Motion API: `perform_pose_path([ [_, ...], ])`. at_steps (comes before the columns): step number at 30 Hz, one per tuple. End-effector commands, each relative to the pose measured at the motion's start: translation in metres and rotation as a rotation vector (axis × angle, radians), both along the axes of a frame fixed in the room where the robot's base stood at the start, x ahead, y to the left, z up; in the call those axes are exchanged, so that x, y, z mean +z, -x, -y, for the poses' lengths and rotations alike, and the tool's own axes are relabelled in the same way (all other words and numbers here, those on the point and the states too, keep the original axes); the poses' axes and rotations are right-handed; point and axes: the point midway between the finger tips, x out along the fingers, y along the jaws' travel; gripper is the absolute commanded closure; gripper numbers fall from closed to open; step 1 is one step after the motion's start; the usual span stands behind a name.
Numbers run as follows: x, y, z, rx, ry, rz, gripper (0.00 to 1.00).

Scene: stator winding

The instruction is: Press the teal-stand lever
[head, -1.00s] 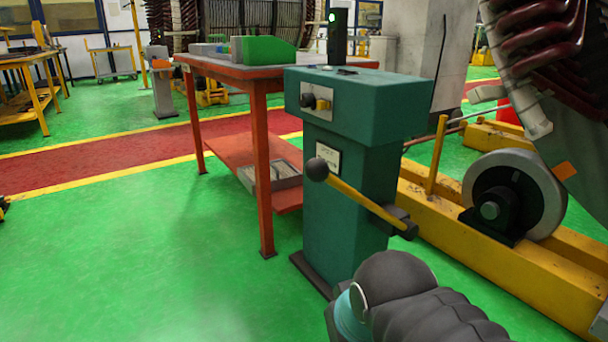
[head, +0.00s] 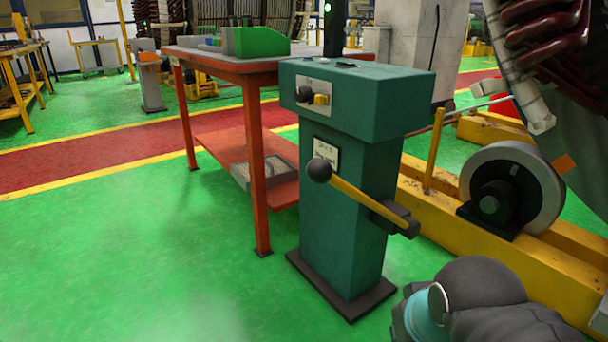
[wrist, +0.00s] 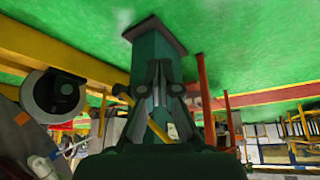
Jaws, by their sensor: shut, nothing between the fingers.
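The teal stand (head: 350,190) stands upright on a dark base plate, near the middle of the head view. Its lever (head: 350,193) is a yellow rod with a black ball knob at the upper left end, sloping down to a dark pivot on the stand's right side. In the wrist view the picture is upside down; the stand (wrist: 152,50) lies beyond my gripper (wrist: 160,75), and part of the yellow lever (wrist: 158,131) shows between the fingers. My gripper is shut and empty. Its fingertips overlap the stand in the picture; I cannot tell the gap.
An orange-red table (head: 259,170) with a green block on top stands behind and left of the stand. A yellow rail (head: 500,260) with a grey roller (head: 512,188) runs along the right. Green floor is free at the front left.

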Motion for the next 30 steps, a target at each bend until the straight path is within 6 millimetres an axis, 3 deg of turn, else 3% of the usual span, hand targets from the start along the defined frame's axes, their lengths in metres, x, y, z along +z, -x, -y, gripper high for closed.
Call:
perform_pose_path([
  [5,0.039,-0.023,-0.013,0.206,0.103,-0.047,1.00],
  [8,0.074,-0.047,-0.028,0.420,0.211,-0.093,1.00],
  [14,0.137,-0.100,-0.072,0.896,0.445,-0.194,1.00],
  [18,0.174,-0.133,-0.112,1.219,0.600,-0.260,1.00],
  [24,0.208,-0.166,-0.169,1.592,0.774,-0.344,1.00],
  [30,0.221,-0.178,-0.200,1.781,0.860,-0.392,1.00],
])
